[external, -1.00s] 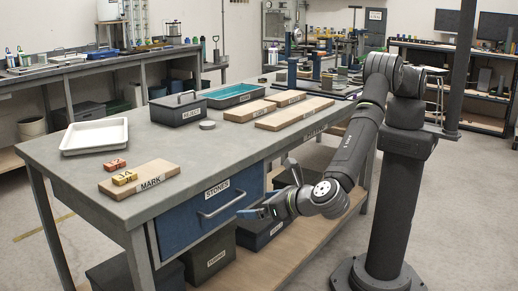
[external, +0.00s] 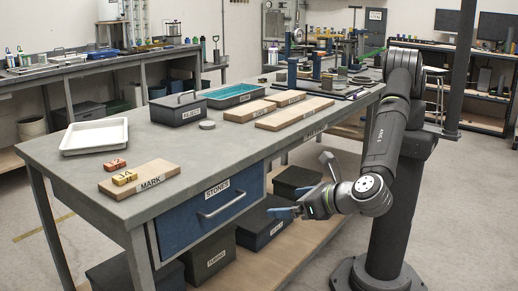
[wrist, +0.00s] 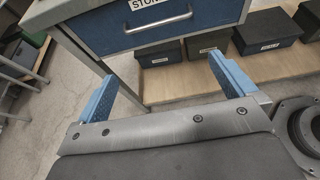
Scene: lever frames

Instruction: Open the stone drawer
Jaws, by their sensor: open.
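The stone drawer (external: 180,228) is a blue front under the near end of the grey workbench, with a "STONES" label and a silver bar handle (external: 221,205). It looks shut, flush with the bench frame. In the wrist view the drawer front (wrist: 205,16) and its handle (wrist: 158,24) are at the top, ahead of the fingers. My gripper (external: 288,203) is open and empty, with blue fingers, to the right of the handle and clear of it. In the wrist view my gripper (wrist: 163,72) has its two fingers wide apart, with nothing between them.
Dark lidded boxes (external: 208,256) stand on the wooden lower shelf (external: 262,262) below the drawer. The bench top holds a white tray (external: 95,137), a wooden "MARK" board (external: 140,180) with small blocks, and a "REJECT" box (external: 177,112). Floor in front of the drawer is clear.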

